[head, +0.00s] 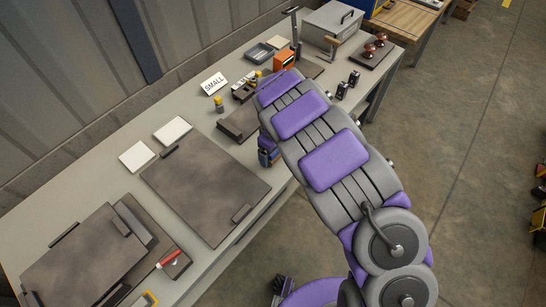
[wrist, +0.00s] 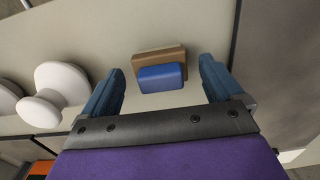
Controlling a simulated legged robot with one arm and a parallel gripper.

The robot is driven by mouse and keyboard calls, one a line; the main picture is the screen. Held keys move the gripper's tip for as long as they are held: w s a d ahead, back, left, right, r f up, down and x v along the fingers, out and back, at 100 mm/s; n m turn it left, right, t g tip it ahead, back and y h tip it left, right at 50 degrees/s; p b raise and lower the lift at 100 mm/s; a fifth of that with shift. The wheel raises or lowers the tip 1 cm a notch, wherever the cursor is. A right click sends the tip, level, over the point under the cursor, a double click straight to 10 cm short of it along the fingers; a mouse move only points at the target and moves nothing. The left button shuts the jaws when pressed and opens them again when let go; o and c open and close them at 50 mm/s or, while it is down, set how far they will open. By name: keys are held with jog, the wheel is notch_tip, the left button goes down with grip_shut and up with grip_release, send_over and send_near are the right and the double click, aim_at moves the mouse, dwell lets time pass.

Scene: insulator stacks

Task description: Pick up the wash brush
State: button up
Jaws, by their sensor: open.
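In the wrist view, a blue block with a tan-brown layer (wrist: 162,77) lies on the pale surface; it looks like the wash brush. My gripper (wrist: 161,68) has its two dark blue fingers spread wide, one on each side of the brush, with a visible gap on both sides. Nothing is held. I cannot tell the height of the fingertips above the surface. In the head view, my arm reaches over the bench and hides the brush.
White knob-shaped pieces (wrist: 62,84) stand left of the gripper in the wrist view. The grey bench (head: 95,185) holds a dark flat board (head: 207,190), a "SMALL" sign (head: 213,84), an orange box (head: 284,60), a grey case (head: 331,22) and brown insulators (head: 375,44).

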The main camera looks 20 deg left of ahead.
jog(key=shift+f, duration=0.25)
jog(key=c, duration=1.2)
jog(key=shift+o, duration=0.2)
jog(key=shift+r, duration=0.1)
jog(key=shift+r+p, duration=0.3)
jog(key=shift+r, duration=0.5)
notch_tip(320, 180, up, 2)
jog(key=shift+a+r+p, duration=0.1)
jog(key=shift+r+p, duration=0.05)
jog(key=shift+p, duration=0.15)
jog(key=s, duration=0.5)
jog(key=s+d+p, duration=0.1)
jog(key=s, duration=0.4)
jog(key=s+d+r, duration=0.1)
jog(key=s, duration=0.5)
jog(key=shift+d+p, duration=0.15)
jog(key=shift+p, duration=0.2)
